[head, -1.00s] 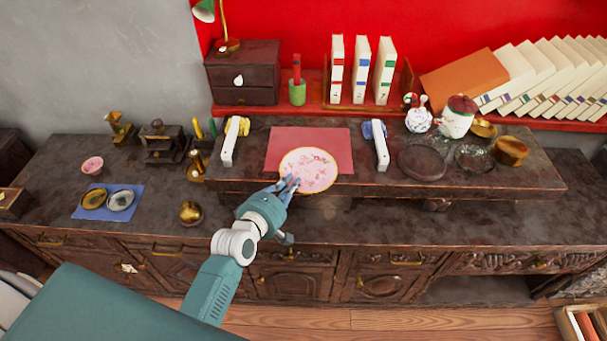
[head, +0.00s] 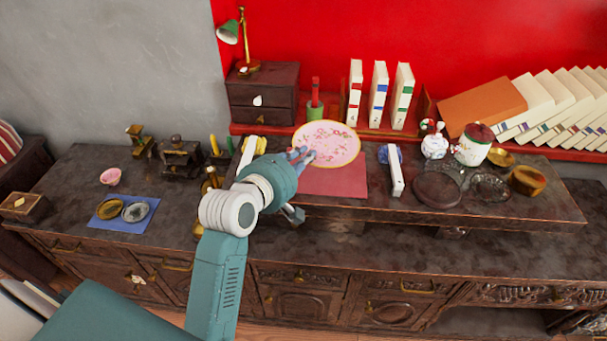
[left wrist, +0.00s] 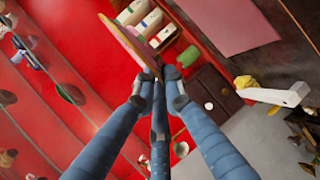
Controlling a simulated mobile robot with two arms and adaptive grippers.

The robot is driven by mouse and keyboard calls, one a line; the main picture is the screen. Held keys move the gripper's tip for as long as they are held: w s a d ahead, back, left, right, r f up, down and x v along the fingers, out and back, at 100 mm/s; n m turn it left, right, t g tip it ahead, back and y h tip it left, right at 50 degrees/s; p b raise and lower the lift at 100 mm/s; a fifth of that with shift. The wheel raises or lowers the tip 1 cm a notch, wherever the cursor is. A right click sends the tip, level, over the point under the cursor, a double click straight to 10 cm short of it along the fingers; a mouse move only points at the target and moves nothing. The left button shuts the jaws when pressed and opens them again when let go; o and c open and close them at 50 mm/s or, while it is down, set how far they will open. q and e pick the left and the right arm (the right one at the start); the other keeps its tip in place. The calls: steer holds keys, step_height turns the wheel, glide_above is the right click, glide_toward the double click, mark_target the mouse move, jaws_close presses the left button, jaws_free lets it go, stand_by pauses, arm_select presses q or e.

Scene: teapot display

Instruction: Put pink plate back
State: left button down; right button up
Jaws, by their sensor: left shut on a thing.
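The pink plate (head: 328,144) with a gold rim and floral pattern is in the head view, over the back part of the red mat (head: 335,181). My left gripper (head: 302,155) is shut on the plate's left edge and holds it, apparently raised above the mat. In the left wrist view the plate (left wrist: 128,42) shows nearly edge-on, its rim between the fingertips (left wrist: 158,78). A white stand (head: 253,153) is left of the mat, partly hidden by my gripper. Another white stand (head: 396,170) is on the right. My right gripper is not in view.
Several upright books (head: 379,95) and a green cup (head: 315,110) stand on the red shelf behind. A floral teapot (head: 435,146), a lidded jar (head: 474,145) and dark dishes (head: 437,189) are at the right. A dark drawer box (head: 262,97) is at back left.

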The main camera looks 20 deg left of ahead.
arm_select(q)
steer(key=shift+r, duration=0.85)
steer(key=shift+s+f, duration=0.2)
steer(key=s+d+r+m+g+h, duration=0.1)
steer(key=s+d+m+g+h, duration=0.2)
steer(key=s, duration=1.4)
steer(key=m+g+h, duration=0.3)
steer(key=m+h, duration=0.3)
steer(key=h, duration=0.1)
steer(key=shift+m+b, duration=0.3)
steer(key=shift+m, duration=0.1)
steer(key=shift+s+r, duration=0.1)
